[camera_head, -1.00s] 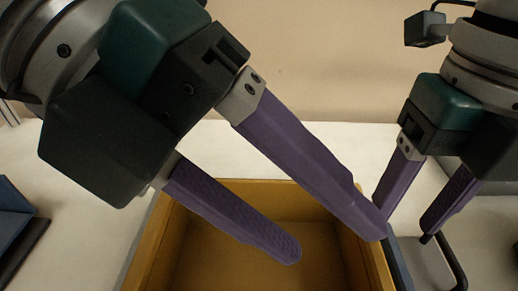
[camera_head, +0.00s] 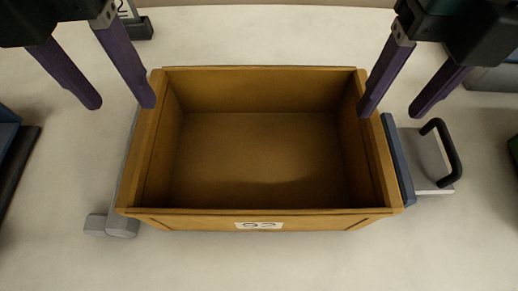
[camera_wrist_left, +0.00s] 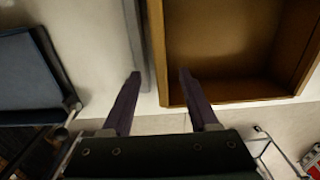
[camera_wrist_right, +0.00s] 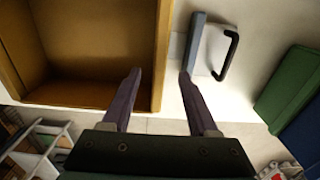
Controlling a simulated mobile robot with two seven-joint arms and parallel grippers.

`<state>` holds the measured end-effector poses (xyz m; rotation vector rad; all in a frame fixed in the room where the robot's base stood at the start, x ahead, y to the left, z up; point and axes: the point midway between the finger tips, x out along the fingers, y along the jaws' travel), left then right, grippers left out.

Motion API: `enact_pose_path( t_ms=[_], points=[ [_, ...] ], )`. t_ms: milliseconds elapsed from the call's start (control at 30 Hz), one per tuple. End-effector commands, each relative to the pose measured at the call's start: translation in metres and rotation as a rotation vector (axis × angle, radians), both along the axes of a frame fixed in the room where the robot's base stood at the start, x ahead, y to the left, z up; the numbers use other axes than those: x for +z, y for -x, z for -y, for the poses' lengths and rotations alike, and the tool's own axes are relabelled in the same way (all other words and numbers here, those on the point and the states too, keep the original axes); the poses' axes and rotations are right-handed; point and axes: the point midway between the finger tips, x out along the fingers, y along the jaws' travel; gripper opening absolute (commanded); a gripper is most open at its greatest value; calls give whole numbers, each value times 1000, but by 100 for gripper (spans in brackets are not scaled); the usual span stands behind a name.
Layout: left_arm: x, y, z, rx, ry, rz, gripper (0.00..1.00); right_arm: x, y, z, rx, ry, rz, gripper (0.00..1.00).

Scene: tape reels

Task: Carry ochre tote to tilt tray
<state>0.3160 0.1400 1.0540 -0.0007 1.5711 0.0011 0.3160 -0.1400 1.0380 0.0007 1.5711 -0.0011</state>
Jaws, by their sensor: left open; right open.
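Contact cannot be told. A blue panel with a dark edge (camera_wrist_left: 35,70) lies left; I cannot tell if it is the tilt tray.
A blue-grey bar with a black handle (camera_head: 443,150) stands close by the tote's right side. A grey bar with a block (camera_head: 110,225) is along its left. Green and blue items (camera_wrist_right: 290,88) lie further right. The front surface is clear.

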Motion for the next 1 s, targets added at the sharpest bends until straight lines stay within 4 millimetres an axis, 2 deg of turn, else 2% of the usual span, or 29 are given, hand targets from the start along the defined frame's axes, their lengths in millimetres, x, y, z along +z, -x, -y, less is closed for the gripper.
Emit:
enact_pose_path(
  t_ms=[100, 333, 500, 767, 1000],
  points=[
    [-22, 1, 0, 1, -2, -4, 60, -22, 1, 0, -2, 0, -4, 60],
    [-53, 1, 0, 1, 0, -2, 60, -53, 1, 0, -1, 0, -2, 60],
    [-62, 0, 0, -1, 0, 1, 60, -62, 0, 0, 0, 0, 1, 60],
    [-63, 0, 0, -1, 0, 1, 60, -63, 0, 0, 0, 0, 1, 60],
    [-62, 0, 0, -1, 0, 1, 35, -62, 0, 0, 0, 0, 1, 35]
  ],
)
